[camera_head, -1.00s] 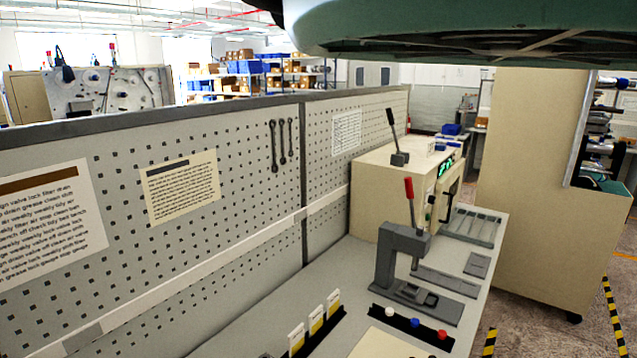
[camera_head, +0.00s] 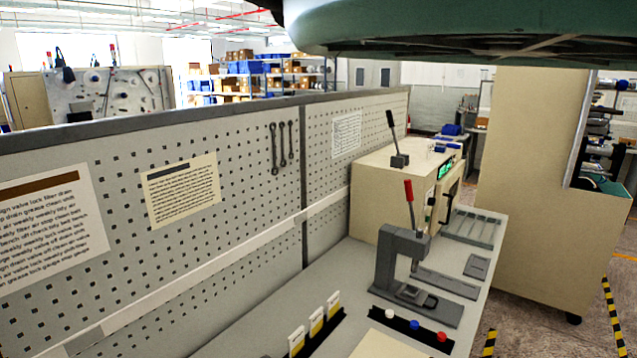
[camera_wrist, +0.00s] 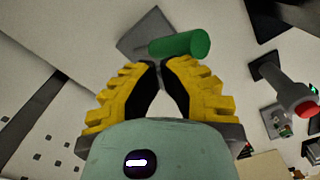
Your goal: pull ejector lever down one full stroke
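My gripper (camera_wrist: 161,66) shows only in the wrist view, with yellow ribbed fingers and black inner pads. Its tips are together or nearly so, with no object visible between them. A green cylinder (camera_wrist: 182,45) lies just beyond the tips, in front of a grey plate (camera_wrist: 143,33); I cannot tell whether they touch. A red-ended lever (camera_wrist: 298,100) is at the right of that view. In the head view, a red-handled lever (camera_head: 409,191) stands upright on a grey bench press (camera_head: 401,255). A black lever (camera_head: 391,126) leans on a cream machine (camera_head: 385,185). Neither is labelled as the ejector.
A perforated panel (camera_head: 240,235) runs along the bench's left side. The bench carries a rack of yellow-white cards (camera_head: 316,322), a strip with white, blue and red knobs (camera_head: 414,324) and a slotted tray (camera_head: 472,228). A tall cream cabinet (camera_head: 530,190) stands at right.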

